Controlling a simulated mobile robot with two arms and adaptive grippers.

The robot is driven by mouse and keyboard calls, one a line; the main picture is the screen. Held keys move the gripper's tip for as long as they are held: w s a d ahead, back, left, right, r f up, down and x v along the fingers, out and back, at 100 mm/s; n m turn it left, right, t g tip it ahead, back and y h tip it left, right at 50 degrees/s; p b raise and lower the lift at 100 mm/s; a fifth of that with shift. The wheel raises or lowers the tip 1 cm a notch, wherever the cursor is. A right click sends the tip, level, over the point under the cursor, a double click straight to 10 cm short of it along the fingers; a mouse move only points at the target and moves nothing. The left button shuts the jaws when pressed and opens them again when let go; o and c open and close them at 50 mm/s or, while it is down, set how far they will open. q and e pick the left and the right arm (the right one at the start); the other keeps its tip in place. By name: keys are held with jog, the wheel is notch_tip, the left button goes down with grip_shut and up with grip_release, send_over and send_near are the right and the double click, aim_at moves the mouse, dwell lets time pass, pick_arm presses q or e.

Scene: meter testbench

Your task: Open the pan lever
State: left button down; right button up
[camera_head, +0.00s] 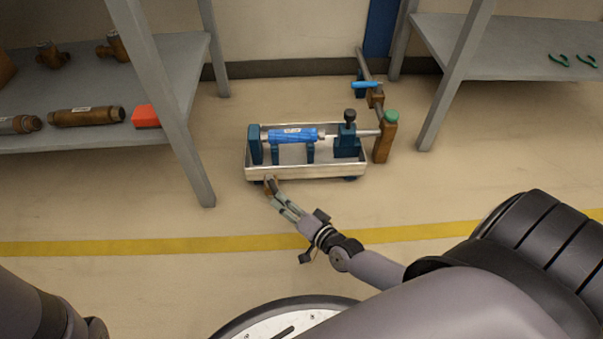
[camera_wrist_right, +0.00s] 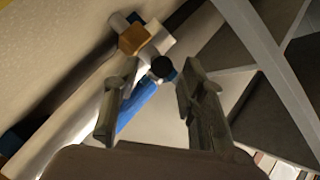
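The pan (camera_head: 305,172) is a shallow silver tray on the floor, holding blue supports and a blue meter (camera_head: 293,135). A small brown valve body (camera_head: 269,184) shows at its front left edge; it also shows in the right wrist view (camera_wrist_right: 133,38). In the wrist view a blue lever (camera_wrist_right: 137,104) runs from beside a black round end toward me. My right gripper (camera_head: 279,192) is at the valve, its fingers apart in the wrist view (camera_wrist_right: 160,75). The lever lies between them, nearer the left finger; I cannot tell if they touch. My left gripper is out of view.
A pipe with a brown valve, blue handle (camera_head: 366,85) and green knob (camera_head: 391,117) stands right of the pan. Grey shelves (camera_head: 180,130) stand left and right (camera_head: 450,90). The floor before the pan is clear, crossed by a yellow line (camera_head: 150,246).

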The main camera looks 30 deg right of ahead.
jog(key=v, duration=0.8)
jog(key=shift+r, duration=0.15)
